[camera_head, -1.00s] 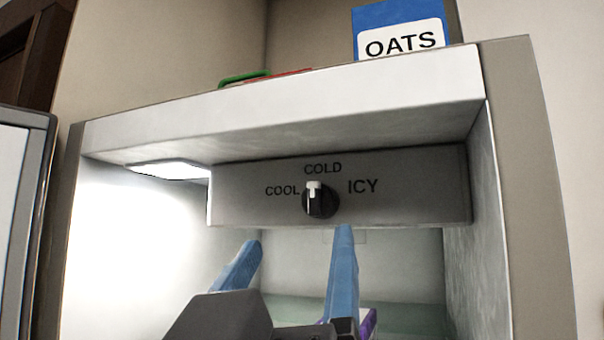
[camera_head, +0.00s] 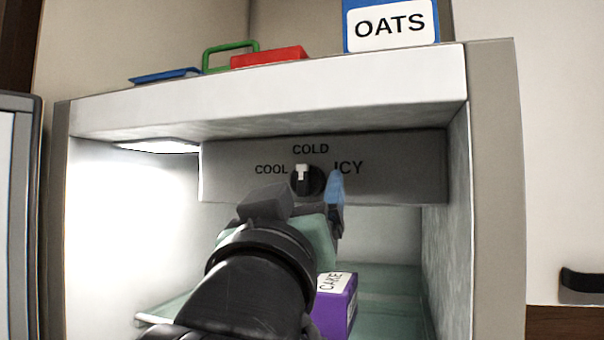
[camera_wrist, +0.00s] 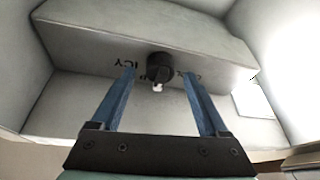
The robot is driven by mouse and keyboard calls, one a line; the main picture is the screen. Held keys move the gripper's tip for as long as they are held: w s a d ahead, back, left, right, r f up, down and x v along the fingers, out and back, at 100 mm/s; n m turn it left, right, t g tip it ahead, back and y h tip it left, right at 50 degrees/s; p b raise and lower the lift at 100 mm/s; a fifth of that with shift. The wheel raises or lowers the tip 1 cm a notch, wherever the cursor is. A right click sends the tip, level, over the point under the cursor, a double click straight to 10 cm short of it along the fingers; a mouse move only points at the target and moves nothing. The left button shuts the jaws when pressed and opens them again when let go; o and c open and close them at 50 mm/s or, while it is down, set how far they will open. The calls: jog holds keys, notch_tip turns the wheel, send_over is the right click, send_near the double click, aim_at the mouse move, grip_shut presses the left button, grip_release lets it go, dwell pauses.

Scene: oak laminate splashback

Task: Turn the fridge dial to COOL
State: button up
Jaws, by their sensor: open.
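The fridge dial (camera_head: 312,183) is a dark round knob with a white pointer, on a grey panel (camera_head: 420,165) inside the fridge. Labels COOL (camera_head: 271,169), COLD (camera_head: 310,149) and ICY (camera_head: 348,168) surround it. The pointer is up, roughly toward COLD. The dial also shows in the wrist view (camera_wrist: 160,66), which looks upside down. My gripper (camera_wrist: 158,74) is open, its blue fingers on either side of the dial in that picture. I cannot tell whether they touch it. In the head view my wrist hides the left finger.
A purple CAKE box (camera_head: 337,305) stands on the glass shelf (camera_head: 385,290) below the panel. An OATS box (camera_head: 390,24), a red item (camera_head: 268,58), a green handle (camera_head: 207,58) and a blue item (camera_head: 165,75) are on top of the fridge. The side walls flank my arm.

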jog(key=shift+w+d+r, duration=0.1)
jog(key=shift+w+r, duration=0.1)
jog(key=shift+w, duration=0.3)
grip_shut()
